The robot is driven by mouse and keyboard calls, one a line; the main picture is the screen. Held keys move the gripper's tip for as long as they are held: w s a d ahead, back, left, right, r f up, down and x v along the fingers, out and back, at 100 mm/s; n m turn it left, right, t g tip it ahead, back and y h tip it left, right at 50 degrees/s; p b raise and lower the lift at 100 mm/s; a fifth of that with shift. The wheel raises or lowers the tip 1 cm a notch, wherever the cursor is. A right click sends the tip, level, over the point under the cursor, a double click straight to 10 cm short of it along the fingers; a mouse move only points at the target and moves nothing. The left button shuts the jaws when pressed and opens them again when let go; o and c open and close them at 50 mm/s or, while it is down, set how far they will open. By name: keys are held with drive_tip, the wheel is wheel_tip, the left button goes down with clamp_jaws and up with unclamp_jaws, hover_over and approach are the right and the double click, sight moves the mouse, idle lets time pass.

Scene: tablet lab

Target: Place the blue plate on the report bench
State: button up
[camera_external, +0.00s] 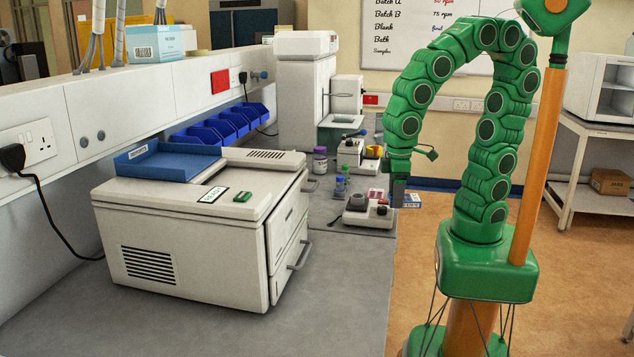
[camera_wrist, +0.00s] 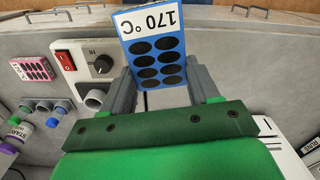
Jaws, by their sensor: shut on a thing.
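The blue plate (camera_wrist: 155,50) has dark oval wells and a white label reading 170 °C. My gripper (camera_wrist: 160,88) is shut on it, with one grey finger at each side. In the external view the plate's pale edge (camera_external: 411,200) shows beside my gripper (camera_external: 398,192), at the right edge of the grey bench (camera_external: 345,275), over or just past that edge. No surface is readably marked as the report bench, so I cannot tell which it is.
A white machine (camera_external: 190,235) with a blue tray (camera_external: 168,160) on top fills the near bench. A small device with a knob (camera_external: 368,212) stands beside my gripper, with a pink plate (camera_wrist: 33,69) and capped bottles near it. A white shelf table (camera_external: 600,140) stands at right.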

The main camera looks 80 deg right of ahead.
drive_tip(key=s+d+n, duration=0.2)
drive_tip(key=d+n, duration=0.6)
drive_tip(key=d, duration=0.9)
drive_tip(key=s+d+n, duration=0.3)
drive_tip(key=d+n, duration=0.5)
drive_tip(key=d, duration=0.9)
approach(378, 187)
drive_tip(key=shift+s+a+f, duration=0.5)
drive_tip(key=shift+s+f, duration=0.15)
drive_tip(key=shift+s, duration=0.1)
drive_tip(key=shift+w+d+f, duration=0.2)
drive_tip(key=shift+w+f, duration=0.2)
drive_tip(key=shift+f, duration=0.1)
drive_tip(key=shift+w+d+f, duration=0.2)
drive_tip(key=shift+w+f, duration=0.15)
drive_tip(key=shift+f, duration=1.7)
drive_tip(key=shift+f, duration=0.1)
